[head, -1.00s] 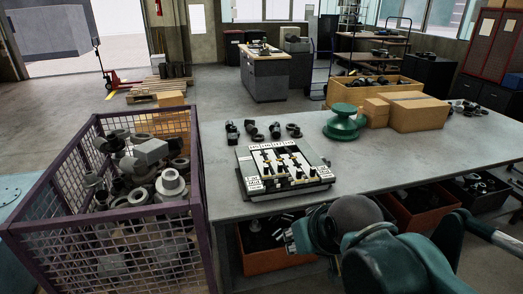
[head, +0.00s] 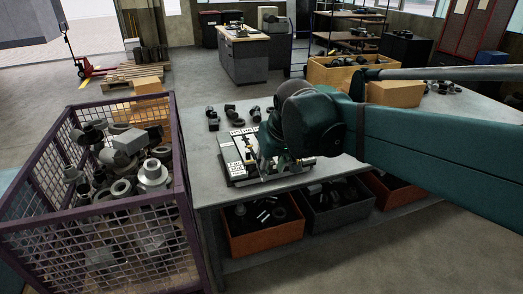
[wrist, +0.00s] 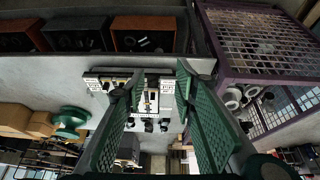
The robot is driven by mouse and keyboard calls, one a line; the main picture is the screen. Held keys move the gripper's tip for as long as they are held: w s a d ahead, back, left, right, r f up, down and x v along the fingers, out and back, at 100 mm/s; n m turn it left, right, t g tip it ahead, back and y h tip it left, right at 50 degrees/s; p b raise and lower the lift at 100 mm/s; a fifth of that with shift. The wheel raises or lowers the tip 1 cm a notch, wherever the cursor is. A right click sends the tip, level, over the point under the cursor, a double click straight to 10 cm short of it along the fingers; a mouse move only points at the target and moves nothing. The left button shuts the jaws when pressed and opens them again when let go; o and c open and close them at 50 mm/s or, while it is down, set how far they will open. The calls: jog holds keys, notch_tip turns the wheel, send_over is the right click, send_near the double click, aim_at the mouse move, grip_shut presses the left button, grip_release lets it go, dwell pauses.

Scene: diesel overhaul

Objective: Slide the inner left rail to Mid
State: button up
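The white and black panel with slider rails (head: 233,166) lies on the grey workbench. My arm's end hides much of it in the head view. In the wrist view the panel (wrist: 102,82) shows past and between my fingers, with a pale strip and dark slot (wrist: 149,101) in the gap. The rails are too small and covered for me to tell which is the inner left one or where its slider stands. My gripper (wrist: 160,76) is open, its two green fingers spread and nothing between them. Whether it touches the panel is not clear.
A purple mesh crate (head: 181,165) of metal parts stands left of the workbench (head: 208,192). Dark cylindrical parts (head: 231,111) lie behind the panel. A green round part (wrist: 70,122) and cardboard boxes (wrist: 18,116) sit on the bench. Bins (head: 265,236) stand beneath.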

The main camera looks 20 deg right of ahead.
jog(key=w+d+f+g+p, duration=0.1)
jog(key=w+d+p, duration=0.1)
jog(key=w, duration=1)
jog(key=w+d+g+p, duration=0.1)
jog(key=w+d+g, duration=0.15)
jog(key=w, duration=0.85)
jog(key=shift+g, duration=0.75)
jog(key=w+d+f+p, duration=0.1)
jog(key=w+d+f, duration=0.1)
jog(key=w+f, duration=0.2)
jog(key=w+d+f+p, duration=0.1)
jog(key=w+f, duration=0.4)
jog(key=w, duration=0.2)
jog(key=w+d+f+p, duration=0.1)
jog(key=w+d+f, duration=0.1)
jog(key=w+f, duration=0.2)
jog(key=shift+w+d+f, duration=0.15)
jog(key=shift+w+d, duration=0.05)
jog(key=shift+w, duration=0.3)
jog(key=shift+w+d+f, duration=0.1)
jog(key=shift+w+d, duration=0.05)
jog(key=shift+w, duration=0.35)
jog(key=shift+w+d+f+p, duration=0.15)
jog(key=shift+w+f+p, duration=0.15)
jog(key=shift+f, duration=0.25)
jog(key=shift+f, duration=3.85)
